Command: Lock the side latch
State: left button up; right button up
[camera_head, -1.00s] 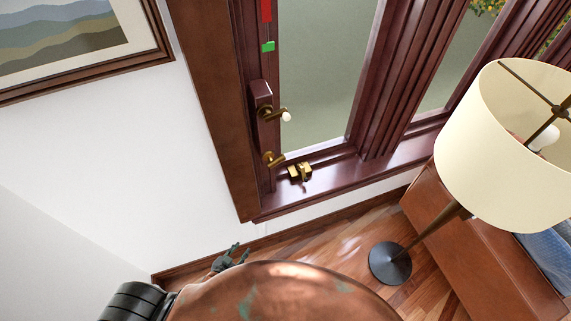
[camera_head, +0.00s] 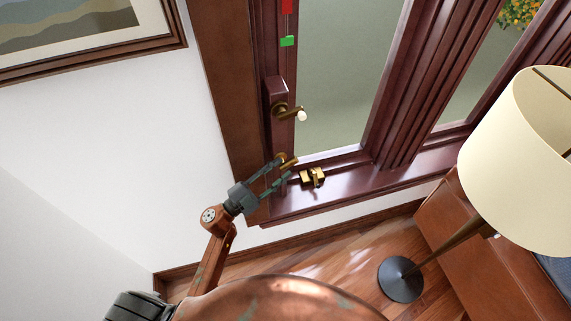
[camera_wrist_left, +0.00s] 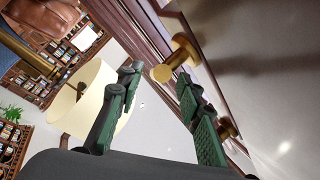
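The side latch is a small brass lever (camera_head: 288,161) low on the left side of the dark red window frame. In the left wrist view the brass latch (camera_wrist_left: 180,57) shows a round base and a stubby arm. My left gripper (camera_head: 281,172) is at the latch, its two fingers spread. In the left wrist view the open fingers (camera_wrist_left: 158,80) point at the latch, whose end appears in the gap near the fingertips. I cannot tell whether a finger touches it. My right gripper is not in view.
A handle with a pale tip (camera_head: 295,113) is above the latch. A brass fitting (camera_head: 312,178) sits on the sill, close right of my fingers. Red (camera_head: 288,6) and green (camera_head: 287,41) pieces are higher on the frame. A floor lamp (camera_head: 525,150) stands at right.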

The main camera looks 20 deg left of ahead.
aim_at(287, 165)
pick_arm(q)
jog(key=shift+x, duration=1.75)
jog(key=shift+c, duration=0.7)
jog(key=shift+f, duration=0.1)
grip_shut()
